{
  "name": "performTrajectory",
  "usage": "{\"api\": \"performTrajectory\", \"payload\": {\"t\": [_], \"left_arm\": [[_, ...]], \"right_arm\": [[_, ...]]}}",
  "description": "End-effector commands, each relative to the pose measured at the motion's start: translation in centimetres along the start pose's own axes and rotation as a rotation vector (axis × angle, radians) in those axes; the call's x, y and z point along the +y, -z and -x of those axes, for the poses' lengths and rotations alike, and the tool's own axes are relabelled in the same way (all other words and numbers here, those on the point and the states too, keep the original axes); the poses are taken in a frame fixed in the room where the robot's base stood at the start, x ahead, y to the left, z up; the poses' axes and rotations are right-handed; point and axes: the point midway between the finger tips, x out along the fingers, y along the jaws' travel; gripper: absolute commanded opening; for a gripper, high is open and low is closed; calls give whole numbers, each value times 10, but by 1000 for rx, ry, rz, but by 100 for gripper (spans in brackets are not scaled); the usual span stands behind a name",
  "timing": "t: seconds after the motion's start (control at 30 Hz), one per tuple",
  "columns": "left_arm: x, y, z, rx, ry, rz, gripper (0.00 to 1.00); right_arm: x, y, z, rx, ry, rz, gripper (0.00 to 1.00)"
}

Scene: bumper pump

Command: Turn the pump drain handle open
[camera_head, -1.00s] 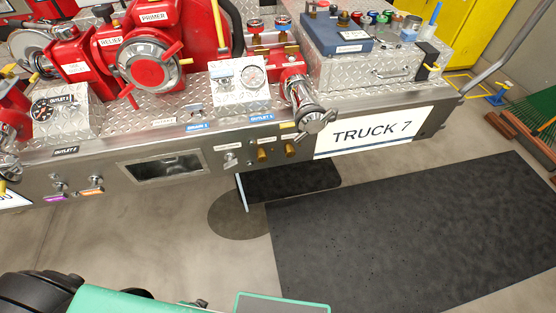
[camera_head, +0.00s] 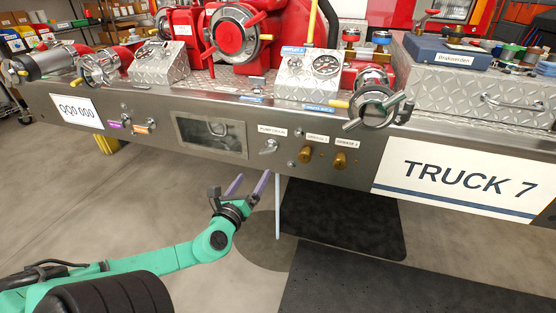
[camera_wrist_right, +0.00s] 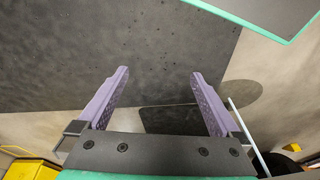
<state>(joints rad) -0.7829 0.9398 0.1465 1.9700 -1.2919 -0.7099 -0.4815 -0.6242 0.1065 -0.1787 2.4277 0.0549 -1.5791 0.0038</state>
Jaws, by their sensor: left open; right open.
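The pump drain handle (camera_head: 268,147), a small silver lever, sits on the steel front panel under a white label that seems to start with "PUMP". It is right of the recessed window and points to the lower left. My left gripper (camera_head: 250,182) is open and empty, its two purple fingers pointing up just below the panel's lower edge. It is below and slightly left of the handle, apart from it. My right gripper (camera_wrist_right: 159,73) shows only in the right wrist view. It is open and empty, with the dark floor mat beyond its fingers.
Two brass knobs (camera_head: 322,157) are right of the handle. A capped outlet (camera_head: 372,100) juts out above them. The recessed window (camera_head: 210,135) is to the left. A pale thin pipe (camera_head: 277,205) hangs below the panel, right of my left gripper.

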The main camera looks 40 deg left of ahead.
Motion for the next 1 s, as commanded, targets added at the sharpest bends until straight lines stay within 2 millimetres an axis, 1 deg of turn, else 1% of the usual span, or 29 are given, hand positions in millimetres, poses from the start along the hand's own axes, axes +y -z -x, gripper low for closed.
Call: {"api": "performTrajectory", "payload": {"t": [0.03, 0.1, 0.3, 0.5, 0.6, 0.7, 0.97, 1.0], "left_arm": [[0, 1, -12, -5, 4, -2, 100], [0, 2, -28, -7, 4, -1, 100], [2, 1, -72, -8, 0, 0, 100], [3, 1, -107, -5, -4, 3, 100], [3, 1, -119, -3, -5, 3, 100], [2, 0, -126, -1, -3, 2, 100], [2, 0, -127, 1, -3, 2, 100], [2, 0, -127, 1, -3, 2, 85]], "right_arm": [[-3, 2, -7, 21, 8, 7, 100], [-11, 10, -22, 78, 30, 20, 100], [-38, 33, -58, 265, 104, 43, 100], [-60, 47, -76, 411, 163, 46, 100], [-67, 51, -81, 456, 183, 43, 100], [-70, 53, -82, 483, 193, 41, 100], [-71, 54, -81, 490, 195, 40, 100], [-71, 54, -81, 490, 195, 40, 100]]}}
